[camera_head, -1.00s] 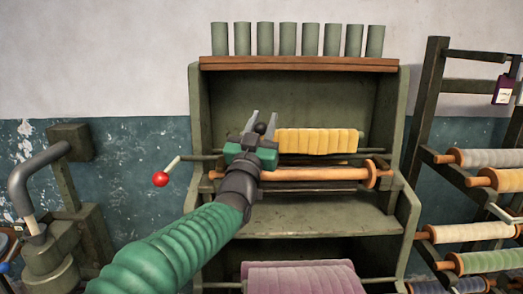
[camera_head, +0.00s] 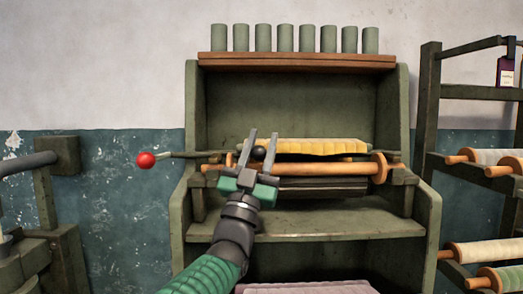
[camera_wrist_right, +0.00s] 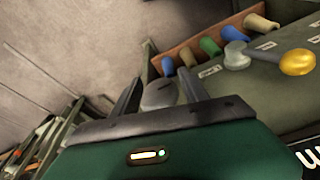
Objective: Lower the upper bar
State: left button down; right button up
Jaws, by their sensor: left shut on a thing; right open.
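The machine's green frame (camera_head: 192,110) stands against the wall in the head view. A wooden roller with disc ends (camera_head: 310,169) runs across it, with a rolled yellow cloth (camera_head: 317,147) just behind and above; I cannot tell which of these is the upper bar. My left gripper (camera_head: 261,137) is in front of their left part, fingers pointing up, shut around a small dark ball knob (camera_head: 259,153). What the knob joins is hidden. A red ball handle (camera_head: 146,160) sticks out at the left. My right gripper (camera_wrist_right: 160,92) is open in its wrist view; a grey rounded part shows between its fingers.
Green tubes (camera_head: 285,38) stand on the wooden top ledge.

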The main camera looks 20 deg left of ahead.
pick_arm(q)
jog(key=shift+f, duration=0.1)
jog(key=c, duration=1.1)
grip_release()
jog(key=shift+d, duration=0.15)
jog(key=shift+o, duration=0.2)
